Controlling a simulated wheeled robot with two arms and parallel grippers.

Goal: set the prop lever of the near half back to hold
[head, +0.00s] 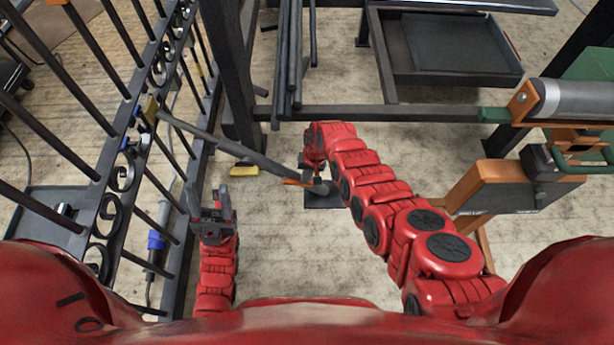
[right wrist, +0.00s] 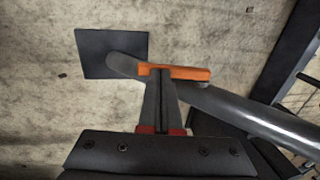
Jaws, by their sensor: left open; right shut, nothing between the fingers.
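The prop is a grey bar (head: 235,150) slanting from the scroll gate (head: 125,130) at left down to a dark foot plate (head: 322,203) on the floor. Its orange lever (head: 292,183) sits near the bar's lower end. In the right wrist view the lever (right wrist: 195,73) lies across the bar (right wrist: 245,115), with the foot plate (right wrist: 100,52) beyond. My right gripper (right wrist: 158,74) is shut and empty, its tips at the lever's left part; I cannot tell whether they touch. My left gripper (head: 209,198) is open and empty beside the gate, away from the lever.
Dark bars (head: 290,60) and a frame rail (head: 370,112) stand beyond my right arm. A dark tray (head: 450,45) is at the back right. An orange and grey fixture (head: 490,187) stands at right. Bare floor (head: 290,250) lies between my arms.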

